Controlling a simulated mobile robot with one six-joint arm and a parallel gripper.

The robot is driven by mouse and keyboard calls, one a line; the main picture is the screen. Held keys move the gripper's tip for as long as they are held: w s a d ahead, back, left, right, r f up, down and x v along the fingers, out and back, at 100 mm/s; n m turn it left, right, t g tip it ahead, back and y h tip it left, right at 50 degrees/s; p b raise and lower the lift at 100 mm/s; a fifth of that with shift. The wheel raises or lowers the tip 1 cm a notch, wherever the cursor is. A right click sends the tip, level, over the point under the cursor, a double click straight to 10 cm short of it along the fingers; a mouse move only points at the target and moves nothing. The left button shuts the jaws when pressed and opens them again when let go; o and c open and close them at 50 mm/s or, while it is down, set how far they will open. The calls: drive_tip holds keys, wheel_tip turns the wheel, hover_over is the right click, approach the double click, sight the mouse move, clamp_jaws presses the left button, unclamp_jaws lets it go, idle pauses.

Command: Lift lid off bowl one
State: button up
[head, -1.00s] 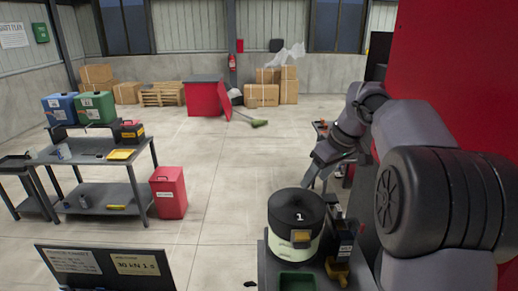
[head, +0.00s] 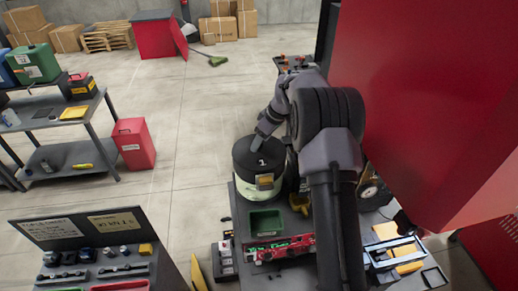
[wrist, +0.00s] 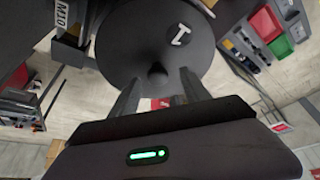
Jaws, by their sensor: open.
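Bowl one is a cream round bowl (head: 243,180) with a black lid (head: 244,152) marked 1, on a grey bench at the centre of the head view. In the wrist view the black lid (wrist: 140,35) fills the upper middle. A small dark knob (wrist: 158,72) shows on it. My gripper (wrist: 160,88) is open, with its two fingers on either side of the knob; I cannot tell if they touch it. In the head view my gripper (head: 261,139) is over the lid, its tips partly hidden. The lid appears seated on the bowl.
A green tray (head: 265,222) stands just in front of the bowl. A yellow block (head: 264,182) is at the bowl's front. A large red panel (head: 430,100) is at right.

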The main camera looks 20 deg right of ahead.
drive_tip(key=shift+w+f, duration=0.45)
drive_tip(key=shift+f, duration=0.15)
drive_tip(key=shift+s+r, duration=0.1)
drive_tip(key=shift+s, duration=0.1)
drive_tip(key=c, duration=0.6)
clamp_jaws()
